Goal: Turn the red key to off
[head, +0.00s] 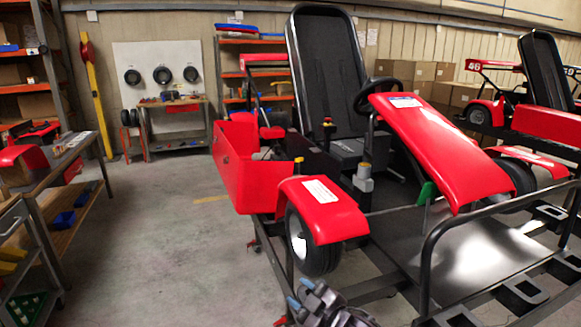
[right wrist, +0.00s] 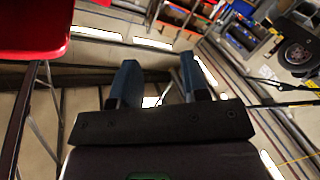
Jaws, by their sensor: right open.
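The kart stands on a dark metal stand, with a red nose cover (head: 440,145), a black seat (head: 327,65) and a steering wheel (head: 378,95). A small red and yellow part (head: 328,121) sticks up in front of the seat; I cannot tell whether it is the red key, and its setting is too small to read. My right gripper (head: 301,294) is low at the bottom of the head view, in front of the front wheel. In the right wrist view its two blue fingers (right wrist: 157,85) stand apart with nothing between them. My left gripper is not in view.
The front wheel (head: 309,242) and its red fender (head: 322,208) are close beyond my right gripper. A black rail (head: 430,255) edges the stand at right. A workbench (head: 45,180) stands at left. The grey floor (head: 165,240) between is clear.

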